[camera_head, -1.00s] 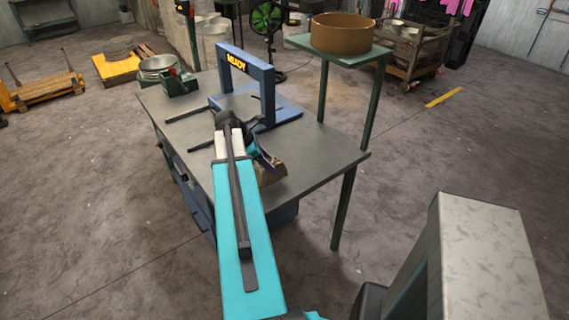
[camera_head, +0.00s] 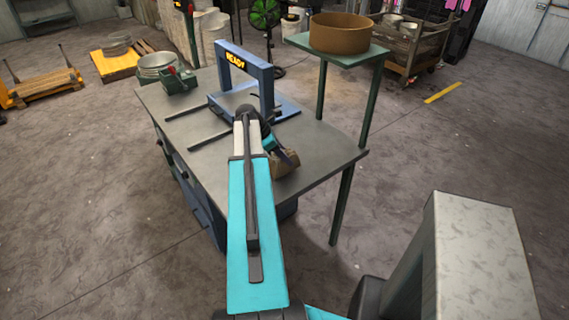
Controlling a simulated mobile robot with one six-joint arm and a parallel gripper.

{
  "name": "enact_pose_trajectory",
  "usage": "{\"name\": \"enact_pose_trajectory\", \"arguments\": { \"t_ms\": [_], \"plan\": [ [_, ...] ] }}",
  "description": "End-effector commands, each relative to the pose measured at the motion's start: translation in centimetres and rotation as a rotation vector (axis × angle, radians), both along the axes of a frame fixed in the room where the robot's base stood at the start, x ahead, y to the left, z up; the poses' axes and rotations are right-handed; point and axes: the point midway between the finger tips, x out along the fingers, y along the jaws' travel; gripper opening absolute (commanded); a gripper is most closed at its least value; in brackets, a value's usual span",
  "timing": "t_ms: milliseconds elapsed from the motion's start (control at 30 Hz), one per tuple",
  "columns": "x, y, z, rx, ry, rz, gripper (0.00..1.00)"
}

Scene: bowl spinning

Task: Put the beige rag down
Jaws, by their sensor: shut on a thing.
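The beige rag (camera_head: 286,163) shows as a small brownish-tan bundle at the right side of my arm's end, over the near right part of the grey workbench (camera_head: 318,152). My gripper (camera_head: 281,151) is at the arm's end, mostly hidden behind my own arm links, and it is shut on the rag. The rag looks to be at or just above the bench top; I cannot tell if it touches.
A blue frame machine with a "READY" sign (camera_head: 236,58) stands on the bench behind my arm. A brown round bowl (camera_head: 340,33) sits on a green stand (camera_head: 337,56) at the right. The bench's right corner is clear.

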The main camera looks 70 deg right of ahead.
Motion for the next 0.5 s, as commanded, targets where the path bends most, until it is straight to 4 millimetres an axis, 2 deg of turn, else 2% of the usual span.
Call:
{"name": "enact_pose_trajectory", "arguments": {
  "t_ms": [500],
  "plan": [
    [0.0, 0.0, -3.2, 0.000, 0.000, 0.000, 0.14]
  ]
}}
